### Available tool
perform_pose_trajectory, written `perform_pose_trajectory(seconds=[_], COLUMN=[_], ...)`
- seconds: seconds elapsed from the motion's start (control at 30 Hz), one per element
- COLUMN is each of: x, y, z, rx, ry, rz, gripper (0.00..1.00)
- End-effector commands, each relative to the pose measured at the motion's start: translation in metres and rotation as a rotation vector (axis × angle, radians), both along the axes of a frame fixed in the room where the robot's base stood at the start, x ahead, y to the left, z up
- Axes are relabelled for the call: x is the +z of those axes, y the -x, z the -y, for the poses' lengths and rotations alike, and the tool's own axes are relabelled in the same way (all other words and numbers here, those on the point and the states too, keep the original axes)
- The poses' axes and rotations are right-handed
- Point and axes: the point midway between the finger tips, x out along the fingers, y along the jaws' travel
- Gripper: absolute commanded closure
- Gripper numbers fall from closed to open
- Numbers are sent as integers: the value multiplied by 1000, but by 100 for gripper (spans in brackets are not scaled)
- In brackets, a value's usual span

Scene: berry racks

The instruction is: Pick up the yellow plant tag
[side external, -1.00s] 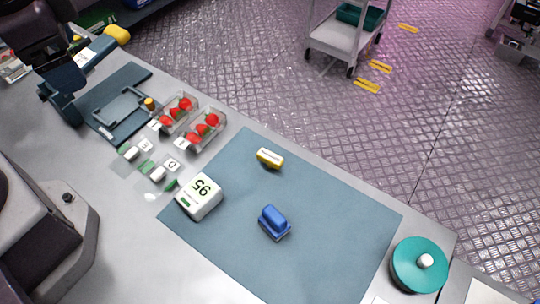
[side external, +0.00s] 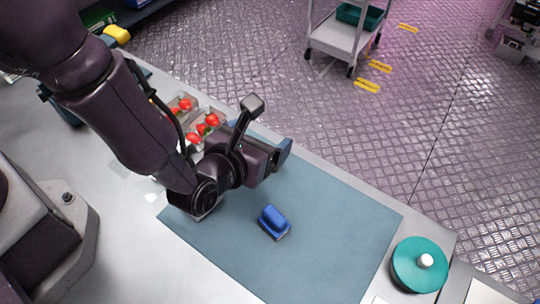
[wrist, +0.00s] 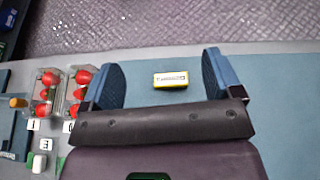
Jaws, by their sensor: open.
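The yellow plant tag (wrist: 170,79) is a small yellow block with a pale label on top. In the wrist view it lies flat on the blue-grey mat (wrist: 240,67), between and beyond the two blue finger pads, a little nearer the right one. My gripper (wrist: 160,72) is open and empty, with wide room around the tag. In the side view my gripper (side external: 284,150) is over the far edge of the mat (side external: 330,215). My arm and wrist hide the tag there. I cannot tell the height of the fingers above the mat.
A blue handled block (side external: 273,221) stands on the middle of the mat. Clear boxes of strawberries (side external: 205,128) sit left of my gripper. A teal round lid with a white knob (side external: 420,265) is at the right. The mat's right part is clear.

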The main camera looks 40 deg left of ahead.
Motion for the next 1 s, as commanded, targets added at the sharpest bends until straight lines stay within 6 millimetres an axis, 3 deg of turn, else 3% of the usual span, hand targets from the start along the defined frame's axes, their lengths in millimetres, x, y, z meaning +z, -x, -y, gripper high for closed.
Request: perform_pose_trajectory(seconds=[0.47, 0.67, 0.8, 1.0], x=[-40, -70, -76, -79], y=[-1, -1, -21, -30], z=[5, 4, 4, 4], rx=[-42, -41, -38, -41], ry=[-18, -18, -14, -16], rz=[10, 8, 12, 11], gripper=[15, 15, 15, 15])
